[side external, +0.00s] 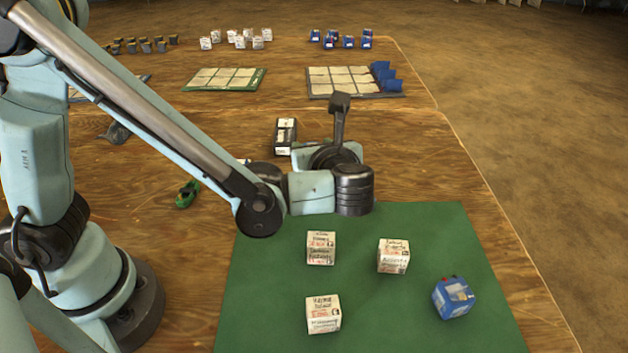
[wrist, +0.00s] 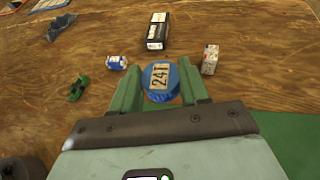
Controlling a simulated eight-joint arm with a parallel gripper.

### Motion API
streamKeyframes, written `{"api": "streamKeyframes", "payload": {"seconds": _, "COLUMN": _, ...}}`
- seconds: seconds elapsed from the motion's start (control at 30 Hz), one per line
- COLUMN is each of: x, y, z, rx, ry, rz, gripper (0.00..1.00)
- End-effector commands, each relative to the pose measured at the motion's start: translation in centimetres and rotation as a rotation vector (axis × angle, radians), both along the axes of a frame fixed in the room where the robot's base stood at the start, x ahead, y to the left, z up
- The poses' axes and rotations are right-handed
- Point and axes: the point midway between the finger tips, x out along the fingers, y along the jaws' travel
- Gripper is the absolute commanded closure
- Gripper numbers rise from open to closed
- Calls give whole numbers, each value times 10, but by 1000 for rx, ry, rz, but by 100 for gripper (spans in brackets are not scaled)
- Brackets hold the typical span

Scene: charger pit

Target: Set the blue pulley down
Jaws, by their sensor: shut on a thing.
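In the wrist view the blue pulley (wrist: 160,97), round with a pale label on its face, sits between the two green fingers of my gripper (wrist: 160,88). The fingers are shut on it. In the side external view my wrist hides the fingers and the pulley. The wrist is over the table near the far edge of the green mat (side external: 270,310). How high the pulley is held cannot be told.
On the mat stand several white printed cubes (side external: 323,315) and a blue-and-white cube (side external: 453,298). A black-and-white box (wrist: 156,32), a small blue-and-white object (wrist: 116,62), a white carton (wrist: 209,60) and a green toy car (wrist: 77,88) lie ahead. Bare wood lies between them.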

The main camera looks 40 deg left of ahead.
Motion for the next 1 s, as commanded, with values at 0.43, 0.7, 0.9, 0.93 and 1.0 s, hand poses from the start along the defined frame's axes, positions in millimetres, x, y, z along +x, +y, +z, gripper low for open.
{"api": "streamKeyframes", "payload": {"seconds": 0.43, "x": 10, "y": 53, "z": 54, "rx": -1, "ry": 0, "rz": -279, "gripper": 86}}
{"api": "streamKeyframes", "payload": {"seconds": 0.7, "x": 2, "y": 72, "z": 71, "rx": 0, "ry": 0, "rz": -424, "gripper": 86}}
{"api": "streamKeyframes", "payload": {"seconds": 0.9, "x": -3, "y": 77, "z": 76, "rx": 0, "ry": 0, "rz": -487, "gripper": 86}}
{"api": "streamKeyframes", "payload": {"seconds": 0.93, "x": -3, "y": 77, "z": 77, "rx": 0, "ry": 0, "rz": -492, "gripper": 86}}
{"api": "streamKeyframes", "payload": {"seconds": 1.0, "x": -3, "y": 78, "z": 78, "rx": 0, "ry": 0, "rz": -502, "gripper": 86}}
